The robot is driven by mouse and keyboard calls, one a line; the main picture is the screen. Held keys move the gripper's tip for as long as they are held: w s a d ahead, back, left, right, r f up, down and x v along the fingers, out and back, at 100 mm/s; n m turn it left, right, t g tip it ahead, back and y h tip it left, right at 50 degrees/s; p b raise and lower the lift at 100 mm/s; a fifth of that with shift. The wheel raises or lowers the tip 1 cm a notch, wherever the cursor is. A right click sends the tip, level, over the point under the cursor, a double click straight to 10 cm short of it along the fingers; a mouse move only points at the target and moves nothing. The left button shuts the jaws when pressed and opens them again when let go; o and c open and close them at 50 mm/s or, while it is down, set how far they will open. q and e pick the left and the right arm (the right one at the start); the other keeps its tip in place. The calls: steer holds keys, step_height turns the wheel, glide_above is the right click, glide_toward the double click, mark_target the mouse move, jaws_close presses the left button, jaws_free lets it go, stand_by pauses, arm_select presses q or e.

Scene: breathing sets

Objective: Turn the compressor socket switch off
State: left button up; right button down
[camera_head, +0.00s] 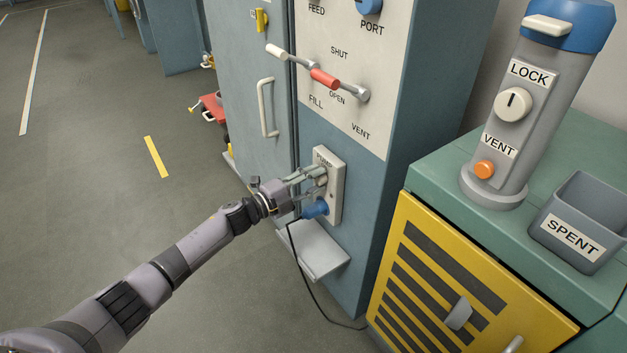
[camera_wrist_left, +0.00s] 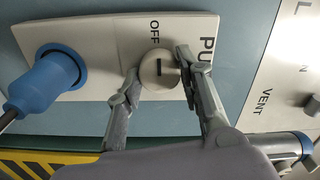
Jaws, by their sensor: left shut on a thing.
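The socket plate (camera_head: 336,196) is a pale panel on the blue-grey cabinet; in the wrist view (camera_wrist_left: 120,50) it reads "OFF" and a partly hidden "PU". Its round cream switch knob (camera_wrist_left: 160,70) bears a short dark line. My left gripper (camera_head: 322,181) reaches the plate from the left; in the wrist view its fingers (camera_wrist_left: 158,78) are closed on the knob from both sides. A blue plug (camera_head: 315,209) sits in the plate below the gripper, and shows beside the knob in the wrist view (camera_wrist_left: 45,85). My right gripper is not in view.
A small grey shelf (camera_head: 318,250) and the plug's black cable (camera_head: 308,285) lie below the plate. At right, a yellow louvred cabinet (camera_head: 455,290) stands close. The floor at left is open.

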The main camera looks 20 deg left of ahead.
arm_select(q)
steer(key=o, duration=1.2)
steer(key=shift+c, duration=0.2)
steer(key=v, duration=1.2)
